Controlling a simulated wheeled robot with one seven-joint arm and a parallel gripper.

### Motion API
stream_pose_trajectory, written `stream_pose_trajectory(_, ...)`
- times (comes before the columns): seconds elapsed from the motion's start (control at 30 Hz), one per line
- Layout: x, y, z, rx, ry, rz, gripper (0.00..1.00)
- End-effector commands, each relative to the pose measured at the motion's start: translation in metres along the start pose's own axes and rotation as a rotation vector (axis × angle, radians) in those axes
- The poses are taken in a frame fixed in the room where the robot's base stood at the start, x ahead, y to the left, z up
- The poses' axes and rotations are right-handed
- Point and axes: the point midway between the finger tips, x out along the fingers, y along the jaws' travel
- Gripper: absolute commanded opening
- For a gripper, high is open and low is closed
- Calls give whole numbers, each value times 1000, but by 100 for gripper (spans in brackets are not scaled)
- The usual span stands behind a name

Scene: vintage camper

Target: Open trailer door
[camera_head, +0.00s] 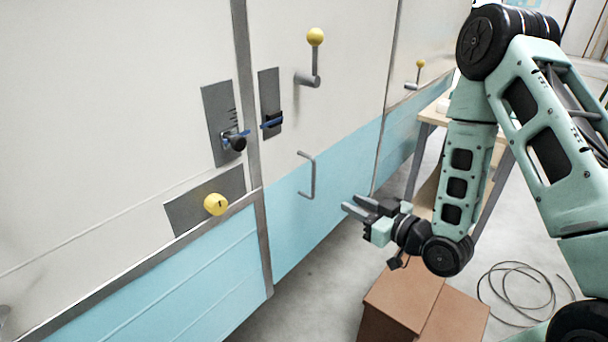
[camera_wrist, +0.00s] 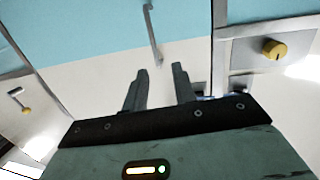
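The trailer door (camera_head: 350,80) is white above and light blue below. It looks closed, flush with the wall around it. A grey bar handle (camera_head: 313,178) stands upright on its blue part; the handle also shows at the top of the wrist view (camera_wrist: 152,28). Above it is a crank lever with a yellow ball (camera_head: 315,37). A dark latch plate with a blue piece (camera_head: 270,105) sits at the door's left edge. My gripper (camera_head: 349,203) is open and empty, right of and below the handle, not touching it. In the wrist view its two fingers (camera_wrist: 160,70) stand apart.
Left of the door are a panel with a black knob (camera_head: 236,142) and a plate with a yellow knob (camera_head: 215,204). Cardboard boxes (camera_head: 400,300) stand on the floor below my gripper. A wooden table (camera_head: 432,115) is behind my arm. A cable (camera_head: 515,290) lies coiled at right.

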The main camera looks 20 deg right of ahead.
Motion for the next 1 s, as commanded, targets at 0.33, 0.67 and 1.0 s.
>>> stream_pose_trajectory(0.33,-4,16,-6,23,107,46,27)
stream_pose_trajectory(0.67,59,18,-14,23,106,46,27)
stream_pose_trajectory(1.0,127,21,-20,24,105,46,27)
